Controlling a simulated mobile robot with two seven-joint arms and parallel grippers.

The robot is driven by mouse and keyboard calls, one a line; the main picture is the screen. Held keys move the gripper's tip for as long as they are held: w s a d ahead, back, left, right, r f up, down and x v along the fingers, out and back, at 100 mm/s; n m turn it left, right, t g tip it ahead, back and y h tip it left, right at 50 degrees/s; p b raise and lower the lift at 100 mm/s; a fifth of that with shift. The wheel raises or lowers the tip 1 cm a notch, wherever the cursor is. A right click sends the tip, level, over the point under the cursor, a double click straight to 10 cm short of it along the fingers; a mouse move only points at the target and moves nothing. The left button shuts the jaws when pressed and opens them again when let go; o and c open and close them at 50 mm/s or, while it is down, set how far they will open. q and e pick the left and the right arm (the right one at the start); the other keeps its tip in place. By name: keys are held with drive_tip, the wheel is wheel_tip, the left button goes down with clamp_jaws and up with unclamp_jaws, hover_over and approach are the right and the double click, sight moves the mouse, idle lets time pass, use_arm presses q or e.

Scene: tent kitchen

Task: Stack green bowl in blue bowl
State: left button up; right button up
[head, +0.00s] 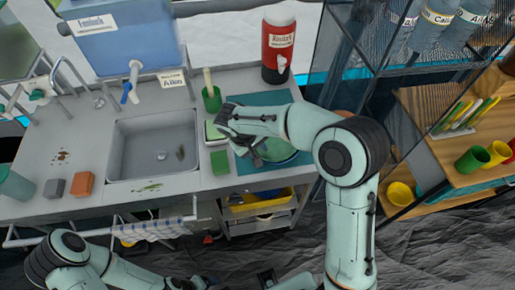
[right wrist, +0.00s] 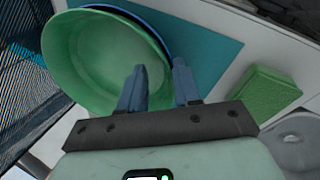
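The green bowl (right wrist: 95,55) sits on the teal mat at the counter's front edge. In the head view the green bowl (head: 283,157) is partly hidden under my right arm. The blue bowl (right wrist: 150,18) shows only as a thin rim along the far side of the green bowl, which appears to sit in it; how deep is hidden. My right gripper (right wrist: 158,88) is open, with one finger over the green bowl's inside and the other outside its rim. A gap shows between the fingers. In the head view this gripper (head: 247,150) points down at the bowl. My left gripper is not visible.
The teal mat (right wrist: 215,45) has a green sponge (right wrist: 255,90) to its right in the wrist view. The sink (head: 150,145), a green cup (head: 211,98) and a red dispenser (head: 279,50) are around. A shelf (head: 450,150) stands at right.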

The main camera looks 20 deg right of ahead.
drive_tip(key=v, duration=1)
drive_tip(key=shift+p, duration=0.4)
